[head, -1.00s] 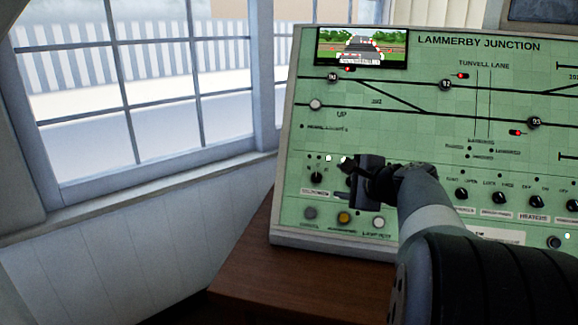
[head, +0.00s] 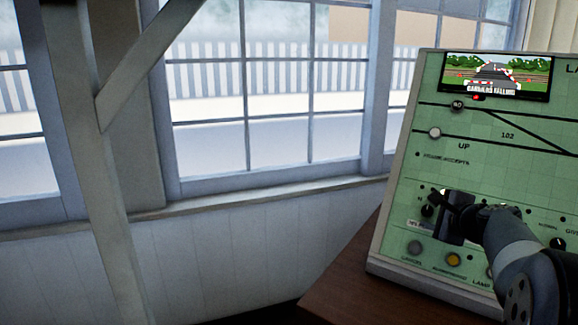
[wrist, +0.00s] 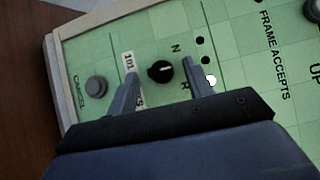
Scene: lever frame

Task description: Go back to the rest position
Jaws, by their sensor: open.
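My gripper (head: 446,207) is in front of the lower left part of the green control panel (head: 480,145) in the head view. A black rotary knob (wrist: 160,71) marked N and R shows just beyond and between the fingertips. The knob also shows beside the fingers in the head view (head: 427,211). I cannot tell whether the fingers touch the panel.
A grey cancel button (wrist: 96,89) sits left of the knob. A screen (head: 495,75) showing a level crossing tops the panel. The panel stands on a brown wooden desk (head: 345,275). A pale wooden post (head: 85,170) and windows (head: 275,85) are on the left.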

